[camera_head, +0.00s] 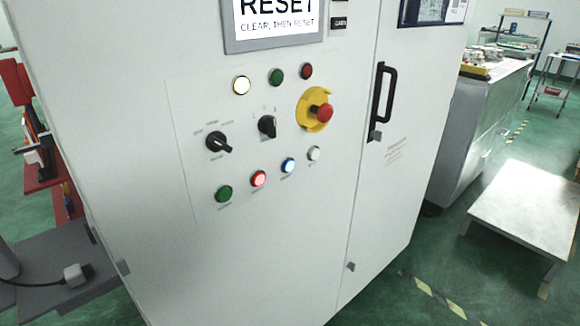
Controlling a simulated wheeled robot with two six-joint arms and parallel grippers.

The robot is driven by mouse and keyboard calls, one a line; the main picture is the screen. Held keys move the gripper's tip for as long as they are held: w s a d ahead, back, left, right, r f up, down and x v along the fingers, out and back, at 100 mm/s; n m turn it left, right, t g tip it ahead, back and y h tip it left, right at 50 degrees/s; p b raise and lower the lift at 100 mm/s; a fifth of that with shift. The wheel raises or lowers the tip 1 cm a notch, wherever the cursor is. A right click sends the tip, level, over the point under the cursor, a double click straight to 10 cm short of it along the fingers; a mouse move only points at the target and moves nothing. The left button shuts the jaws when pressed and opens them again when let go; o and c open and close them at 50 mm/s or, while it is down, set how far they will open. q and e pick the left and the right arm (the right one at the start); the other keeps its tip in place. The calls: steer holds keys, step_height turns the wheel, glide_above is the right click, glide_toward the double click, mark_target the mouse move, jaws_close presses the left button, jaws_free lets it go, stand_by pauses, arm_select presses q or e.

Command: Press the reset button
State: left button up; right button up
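A white control cabinet (270,235) with a button panel fills the middle of the view. Its lower row holds a green button (224,194), a lit red button (258,179), a lit blue button (288,165) and a white button (314,153). The small labels are too blurred to read, so I cannot tell which is marked reset. A screen (276,22) above reads "RESET" and "CLEAR, THEN RESET". A red emergency stop (321,113) on a yellow collar sticks out at the right. Neither of my grippers is in view.
Above the buttons are two black rotary switches (218,143) and a row with a lit white lamp (242,85). A black door handle (383,100) stands out at the right. A low white table (525,205) stands on the green floor. The space before the panel looks clear.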

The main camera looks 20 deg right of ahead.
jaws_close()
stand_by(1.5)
